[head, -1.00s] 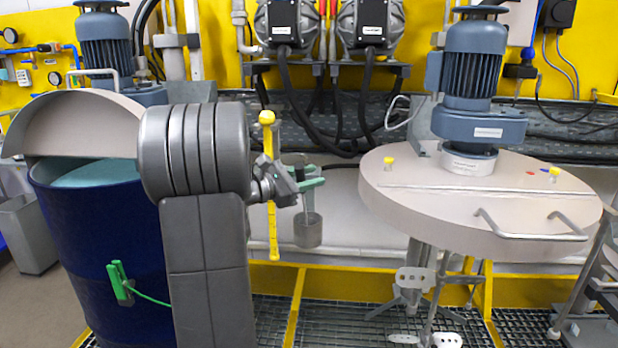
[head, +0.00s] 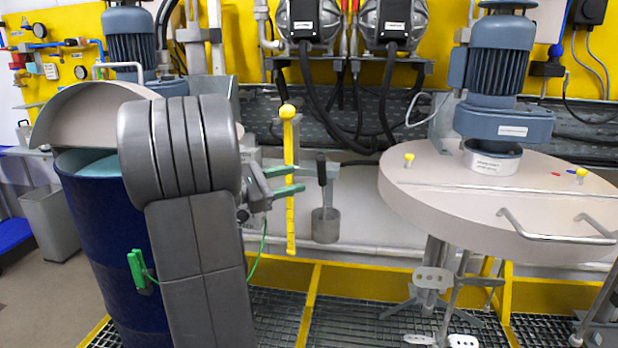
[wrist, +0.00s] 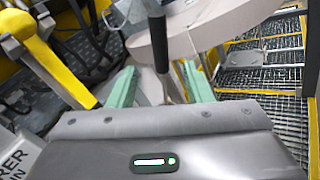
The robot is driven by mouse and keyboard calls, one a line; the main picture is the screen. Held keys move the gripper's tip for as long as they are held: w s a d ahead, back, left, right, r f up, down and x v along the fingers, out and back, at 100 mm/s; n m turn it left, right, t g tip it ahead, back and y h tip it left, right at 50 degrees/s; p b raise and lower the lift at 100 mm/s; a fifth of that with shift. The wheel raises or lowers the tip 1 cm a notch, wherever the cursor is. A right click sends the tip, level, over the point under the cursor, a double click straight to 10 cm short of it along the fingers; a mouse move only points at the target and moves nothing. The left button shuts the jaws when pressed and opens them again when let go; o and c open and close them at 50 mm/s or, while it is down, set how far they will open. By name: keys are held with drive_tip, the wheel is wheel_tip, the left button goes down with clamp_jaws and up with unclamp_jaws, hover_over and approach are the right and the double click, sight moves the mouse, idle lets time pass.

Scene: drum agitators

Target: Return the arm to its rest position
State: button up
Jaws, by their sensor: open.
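My gripper (head: 290,181) is in the middle of the head view, in front of the yellow rail and the back ledge. Its two green fingers are apart, with nothing held. In the wrist view the open fingers (wrist: 160,92) point toward a round beige drum lid, and a dark upright handle (wrist: 158,45) shows between them. The handle belongs to a small grey cup-like tool (head: 325,225) that stands to the right of my gripper in the head view. From the head view, the fingers look apart from it. My arm hides part of the blue drum.
A blue drum (head: 95,215) with a half-raised beige cover (head: 85,115) stands at the left, close to my arm. A beige lid with an agitator motor (head: 497,75) is at the right. A yellow dipstick-like bar (head: 288,150) stands by my gripper. Grating (head: 360,325) covers the floor.

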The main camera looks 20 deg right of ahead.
drive_tip(key=a, duration=0.3)
drive_tip(key=shift+s+a, duration=0.15)
drive_tip(key=shift+s, duration=0.15)
drive_tip(key=w+d+p, duration=0.1)
drive_tip(key=w+d, duration=0.1)
drive_tip(key=d, duration=1.1)
drive_tip(key=shift+w+d+r, duration=0.15)
drive_tip(key=shift+d+r, duration=0.15)
drive_tip(key=shift+r, duration=0.1)
